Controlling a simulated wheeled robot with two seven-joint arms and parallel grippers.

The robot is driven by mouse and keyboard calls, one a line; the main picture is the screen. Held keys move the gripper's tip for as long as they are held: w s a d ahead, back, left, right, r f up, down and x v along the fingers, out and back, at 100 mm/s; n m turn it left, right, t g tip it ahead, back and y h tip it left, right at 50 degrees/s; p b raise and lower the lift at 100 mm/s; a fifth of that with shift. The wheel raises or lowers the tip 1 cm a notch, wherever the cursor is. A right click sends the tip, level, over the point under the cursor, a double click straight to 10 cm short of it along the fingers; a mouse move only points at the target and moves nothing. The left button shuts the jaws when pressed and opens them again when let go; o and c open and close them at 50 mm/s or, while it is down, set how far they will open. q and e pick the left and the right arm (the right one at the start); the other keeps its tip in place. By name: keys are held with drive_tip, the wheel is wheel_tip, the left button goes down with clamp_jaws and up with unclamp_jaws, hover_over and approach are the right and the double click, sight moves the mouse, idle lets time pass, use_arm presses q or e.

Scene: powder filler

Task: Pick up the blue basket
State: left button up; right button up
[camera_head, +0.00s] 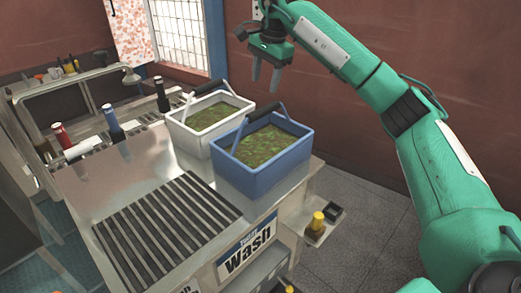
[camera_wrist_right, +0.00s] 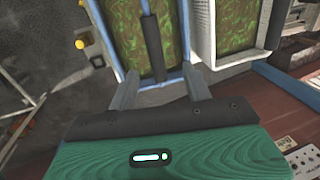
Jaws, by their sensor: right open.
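The blue basket (camera_head: 262,165) stands at the right end of the metal counter, filled with green leafy stuff, its dark handle raised over the top. In the right wrist view the blue basket (camera_wrist_right: 118,42) lies ahead of the fingers, with its handle (camera_wrist_right: 152,45) running between them. My right gripper (camera_head: 266,75) is open and empty, above and behind the basket in the head view. It also shows in the right wrist view (camera_wrist_right: 160,92), its two fingers apart on either side of the handle's line. I cannot tell the exact height gap. My left gripper is not in view.
A white basket (camera_head: 208,118) with similar contents stands close beside the blue one, at its left. A slatted grate (camera_head: 165,228) lies in the counter. Bottles (camera_head: 112,122) stand at the back left. A small side shelf (camera_head: 322,225) holds a yellow-capped item. A red wall is behind.

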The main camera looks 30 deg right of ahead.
sight(264, 108)
drive_tip(key=f, duration=0.2)
drive_tip(key=w+f+p, duration=0.1)
drive_tip(key=f, duration=0.4)
drive_tip(key=shift+w+a+f+p, duration=0.15)
drive_tip(key=shift+a+f+p, duration=0.05)
drive_tip(key=shift+f+p, duration=0.2)
drive_tip(key=shift+f, duration=0.35)
drive_tip(key=f+p, duration=0.1)
drive_tip(key=f, duration=0.1)
drive_tip(key=f+p, duration=0.1)
drive_tip(key=f, duration=0.1)
drive_tip(key=shift+w+d+p, duration=0.15)
drive_tip(key=shift+d+p, duration=0.15)
drive_tip(key=shift+p, duration=0.05)
drive_tip(key=shift+w+f, duration=0.1)
drive_tip(key=shift+f, duration=0.3)
drive_tip(key=shift+a, duration=0.1)
drive_tip(key=shift+c, duration=0.2)
drive_tip(key=c, duration=1)
drive_tip(key=shift+r, duration=0.15)
